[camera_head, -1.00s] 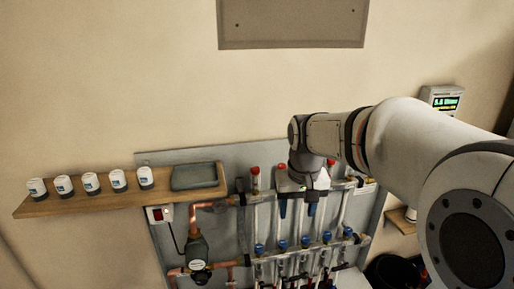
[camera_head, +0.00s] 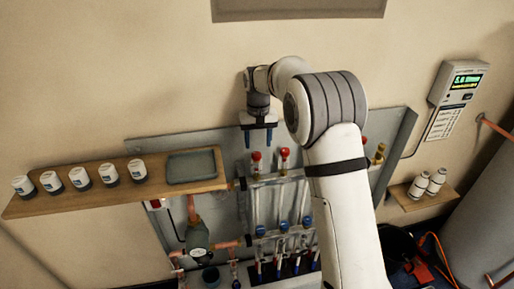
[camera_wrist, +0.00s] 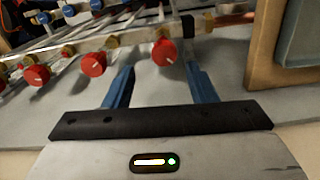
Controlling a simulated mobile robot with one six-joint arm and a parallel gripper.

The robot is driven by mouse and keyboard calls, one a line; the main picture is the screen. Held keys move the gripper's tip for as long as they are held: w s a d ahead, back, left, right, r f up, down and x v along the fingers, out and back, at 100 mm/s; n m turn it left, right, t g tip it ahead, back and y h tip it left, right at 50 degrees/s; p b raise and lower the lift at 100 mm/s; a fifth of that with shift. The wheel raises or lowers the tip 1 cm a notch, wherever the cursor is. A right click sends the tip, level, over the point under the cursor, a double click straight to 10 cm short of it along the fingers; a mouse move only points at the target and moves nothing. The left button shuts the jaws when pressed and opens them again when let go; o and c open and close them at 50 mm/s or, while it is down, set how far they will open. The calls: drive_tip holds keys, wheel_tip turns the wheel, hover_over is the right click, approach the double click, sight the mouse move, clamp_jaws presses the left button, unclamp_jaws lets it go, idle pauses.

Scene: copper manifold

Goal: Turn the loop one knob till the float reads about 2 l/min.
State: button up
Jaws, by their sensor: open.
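A row of red knobs tops the clear flow tubes of the manifold. In the head view the leftmost red knob (camera_head: 256,160) is just below my gripper (camera_head: 259,146), with a second red knob (camera_head: 285,154) to its right; my arm hides others. No loop number is legible. My gripper is open, its two blue fingers spread and empty. In the wrist view the nearest red knob (camera_wrist: 165,52) lies between and beyond the fingertips (camera_wrist: 161,68), apparently untouched. The floats cannot be read.
A small shelf (camera_head: 420,200) holds two white bottles.

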sight(256, 154)
drive_tip(key=f, duration=0.3)
drive_tip(key=shift+a+f+p, duration=0.2)
drive_tip(key=shift+f+p, duration=0.1)
drive_tip(key=shift+s+f, duration=0.15)
drive_tip(key=shift+f, duration=0.25)
drive_tip(key=shift+c, duration=0.3)
